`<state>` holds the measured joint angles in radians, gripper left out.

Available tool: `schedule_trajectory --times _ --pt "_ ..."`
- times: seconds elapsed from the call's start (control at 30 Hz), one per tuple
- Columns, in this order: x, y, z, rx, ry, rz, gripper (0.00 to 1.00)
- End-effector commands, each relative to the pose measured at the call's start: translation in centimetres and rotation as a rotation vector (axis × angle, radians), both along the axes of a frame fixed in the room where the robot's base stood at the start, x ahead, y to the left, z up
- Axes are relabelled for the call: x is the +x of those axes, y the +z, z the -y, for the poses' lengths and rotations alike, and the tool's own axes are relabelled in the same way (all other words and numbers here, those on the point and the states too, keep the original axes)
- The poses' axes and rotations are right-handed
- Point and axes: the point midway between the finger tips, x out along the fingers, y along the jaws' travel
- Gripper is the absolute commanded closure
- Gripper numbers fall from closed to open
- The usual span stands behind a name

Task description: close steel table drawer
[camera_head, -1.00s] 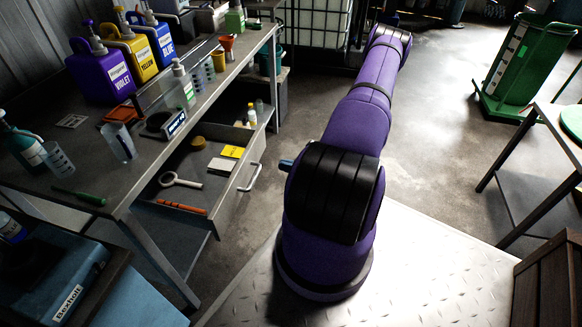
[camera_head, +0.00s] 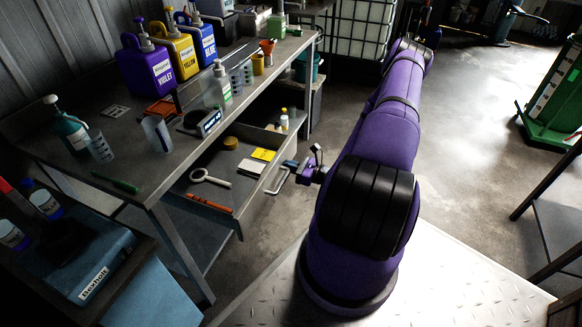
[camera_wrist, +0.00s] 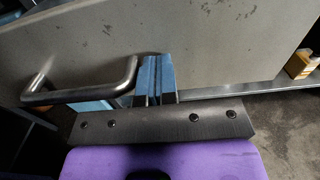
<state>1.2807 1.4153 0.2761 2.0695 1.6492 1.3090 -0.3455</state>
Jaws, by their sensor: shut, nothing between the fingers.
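The steel table (camera_head: 165,150) has a drawer (camera_head: 222,207) pulled open below its top, with a magnifying glass, an orange tool, a yellow pad and other small things inside. The drawer's grey front panel (camera_wrist: 215,40) fills the upper wrist view. Its bar handle (camera_head: 279,182) also shows in the wrist view (camera_wrist: 80,96). My gripper (camera_head: 288,165) is at the outer side of the drawer front, near the handle's far end. In the wrist view its blue fingers (camera_wrist: 153,75) are together and empty, just right of the handle's bend. I cannot tell whether they touch the panel.
Violet, yellow and blue jugs (camera_head: 147,65) and cups stand on the tabletop. A blue case (camera_head: 65,260) is at lower left. A caged tank (camera_head: 350,40) stands behind. A green cart (camera_head: 555,100) is at the right, with open floor before it.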

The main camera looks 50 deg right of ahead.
Motion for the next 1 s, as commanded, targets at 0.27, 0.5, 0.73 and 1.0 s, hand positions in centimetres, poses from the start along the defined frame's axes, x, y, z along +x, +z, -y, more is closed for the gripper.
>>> schedule_trajectory --times 0.27,0.5,0.73,1.0 --pt "1.2 0.0 -0.5 0.0 0.002 0.001 1.0" --pt "5.6 0.0 -2.2 0.0 0.004 0.002 1.0" --pt "11.6 0.0 -4.4 0.001 0.004 0.003 1.0" --pt "18.3 0.0 -6.8 -0.001 0.003 0.003 1.0"
